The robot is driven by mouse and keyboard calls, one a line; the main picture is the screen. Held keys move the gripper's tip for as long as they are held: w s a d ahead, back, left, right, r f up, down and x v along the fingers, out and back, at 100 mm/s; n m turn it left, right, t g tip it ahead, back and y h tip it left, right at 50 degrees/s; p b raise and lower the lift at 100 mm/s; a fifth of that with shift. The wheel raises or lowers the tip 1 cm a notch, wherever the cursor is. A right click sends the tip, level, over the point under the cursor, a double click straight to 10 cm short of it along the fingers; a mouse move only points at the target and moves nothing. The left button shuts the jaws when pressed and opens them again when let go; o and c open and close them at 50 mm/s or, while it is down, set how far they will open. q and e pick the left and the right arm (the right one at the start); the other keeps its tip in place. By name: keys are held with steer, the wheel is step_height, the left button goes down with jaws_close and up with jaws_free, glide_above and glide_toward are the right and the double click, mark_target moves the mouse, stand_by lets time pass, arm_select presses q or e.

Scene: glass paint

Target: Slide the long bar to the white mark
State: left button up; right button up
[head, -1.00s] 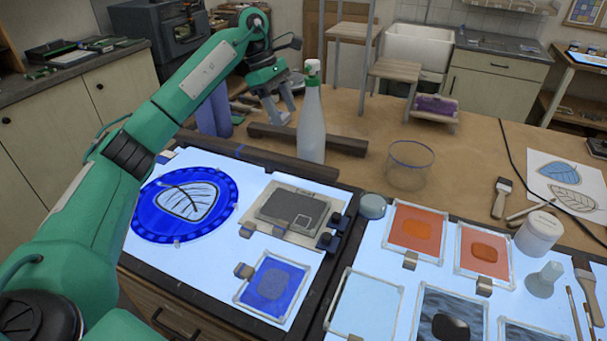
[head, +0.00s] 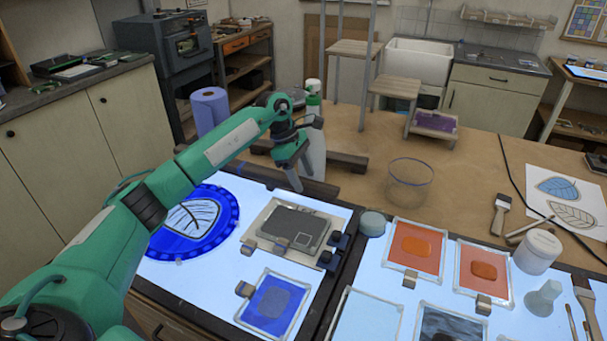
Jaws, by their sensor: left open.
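A long dark bar (head: 348,161) lies on the brown tabletop behind the light panel, partly hidden by my left gripper and a white bottle. A second dark bar (head: 322,188) runs along the light panel's back edge; I cannot tell which one the task means. My left gripper (head: 301,182) is open, pointing down in front of the bottle, its fingertips over or at the panel-edge bar; contact is unclear. My right gripper is not in view.
The white bottle (head: 315,135) with a green top stands right behind my left gripper. A blue-rimmed glass (head: 409,187) stands to the right. A blue round dish (head: 222,243) and glass panes lie on the lit panel.

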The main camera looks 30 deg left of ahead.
arm_select(q)
steer(key=shift+d+f, duration=0.15)
steer(key=shift+f, duration=0.35)
